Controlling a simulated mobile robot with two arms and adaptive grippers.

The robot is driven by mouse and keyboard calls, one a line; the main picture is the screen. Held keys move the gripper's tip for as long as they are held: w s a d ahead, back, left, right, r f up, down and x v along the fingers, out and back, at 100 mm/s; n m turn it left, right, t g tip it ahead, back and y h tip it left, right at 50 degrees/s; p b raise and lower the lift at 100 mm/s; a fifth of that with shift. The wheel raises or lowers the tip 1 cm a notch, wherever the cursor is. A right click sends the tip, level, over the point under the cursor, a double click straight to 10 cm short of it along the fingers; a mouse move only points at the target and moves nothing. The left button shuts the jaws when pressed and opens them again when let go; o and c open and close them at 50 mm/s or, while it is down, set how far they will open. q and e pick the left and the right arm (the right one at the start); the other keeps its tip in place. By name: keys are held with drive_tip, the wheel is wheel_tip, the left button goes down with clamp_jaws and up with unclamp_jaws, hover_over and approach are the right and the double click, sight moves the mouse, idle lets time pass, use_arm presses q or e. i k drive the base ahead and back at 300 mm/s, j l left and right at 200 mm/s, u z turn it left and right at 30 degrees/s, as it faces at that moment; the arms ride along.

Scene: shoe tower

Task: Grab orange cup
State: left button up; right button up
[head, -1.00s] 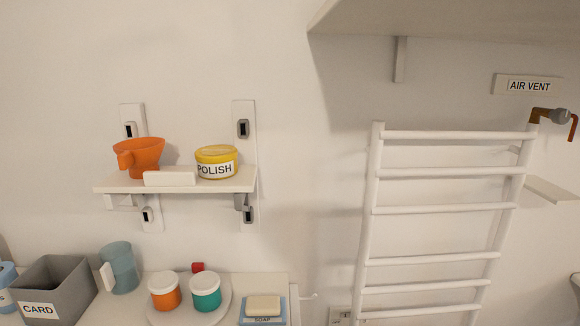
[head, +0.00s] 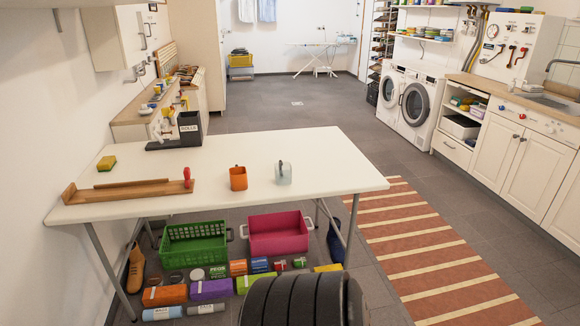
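An orange cup (head: 238,178) stands upright on the white table (head: 320,152), near the middle of its front half. A pale whitish-grey cup (head: 283,173) stands to its right, apart from it. Neither of my grippers shows in the head view. Nothing touches the orange cup.
A yellow sponge (head: 106,163) and a dark box labelled ROLLS (head: 189,129) are on the table too. Under it are a green basket (head: 194,243), a pink bin (head: 278,233) and several small boxes. A striped rug (head: 440,256) lies right.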

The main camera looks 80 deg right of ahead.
sight(238, 176)
drive_tip(key=z, duration=2.25)
